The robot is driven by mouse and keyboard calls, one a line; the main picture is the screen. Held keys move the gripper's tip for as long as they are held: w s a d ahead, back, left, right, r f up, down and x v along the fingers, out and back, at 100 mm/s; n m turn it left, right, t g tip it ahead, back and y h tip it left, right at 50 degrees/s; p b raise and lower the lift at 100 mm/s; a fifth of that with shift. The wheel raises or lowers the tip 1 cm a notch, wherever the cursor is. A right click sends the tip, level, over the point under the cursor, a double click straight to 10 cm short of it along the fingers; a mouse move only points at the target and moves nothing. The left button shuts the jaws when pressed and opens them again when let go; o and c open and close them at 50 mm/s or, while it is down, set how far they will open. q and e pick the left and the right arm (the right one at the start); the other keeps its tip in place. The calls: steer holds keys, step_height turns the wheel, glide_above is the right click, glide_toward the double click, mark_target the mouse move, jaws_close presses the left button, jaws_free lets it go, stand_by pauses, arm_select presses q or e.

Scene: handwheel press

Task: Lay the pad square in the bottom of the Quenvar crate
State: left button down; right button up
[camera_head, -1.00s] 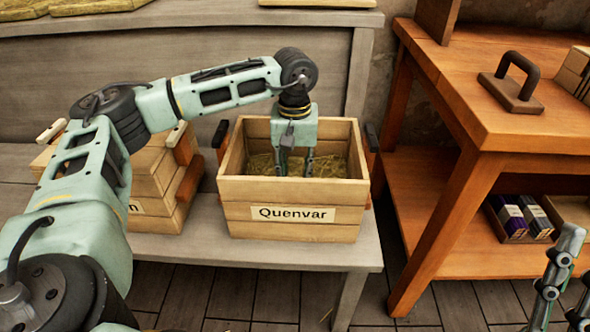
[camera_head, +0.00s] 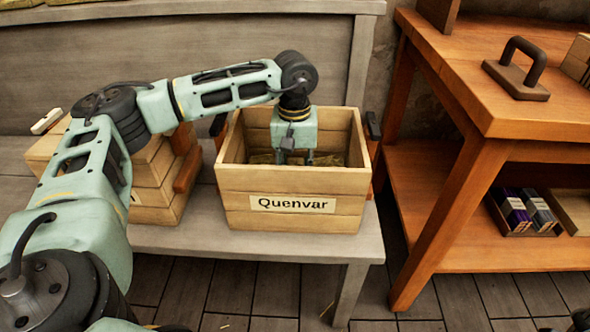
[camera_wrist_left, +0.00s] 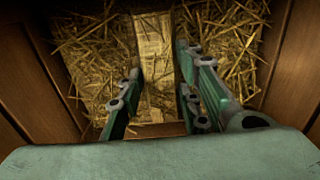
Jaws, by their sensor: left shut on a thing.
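The Quenvar crate (camera_head: 292,183) is an open wooden box with a white name label, standing on the grey bench. My left gripper (camera_head: 294,160) reaches straight down inside it. In the left wrist view, the straw pad (camera_wrist_left: 100,62) with a pale printed band (camera_wrist_left: 154,52) lies between the brown crate walls. The left fingers (camera_wrist_left: 156,100) are on either side of the band, shut on the pad. The pad looks roughly in line with the walls; whether it touches the bottom is hidden. Only a small piece of my right gripper (camera_head: 581,319) shows in the bottom right corner.
A closed-in stack of wooden crates (camera_head: 155,180) stands left of the Quenvar crate. The grey bench (camera_head: 250,245) ends just right of it. An orange wooden table (camera_head: 480,90) carries a dark handled block (camera_head: 517,72); small boxes (camera_head: 527,212) sit on its lower shelf.

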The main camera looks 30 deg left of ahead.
stand_by(0.8)
arm_select(q)
steer(key=c, duration=1.2)
jaws_free()
steer(key=shift+f, duration=0.1)
step_height(320, 180, up, 12)
steer(key=shift+r, duration=0.1)
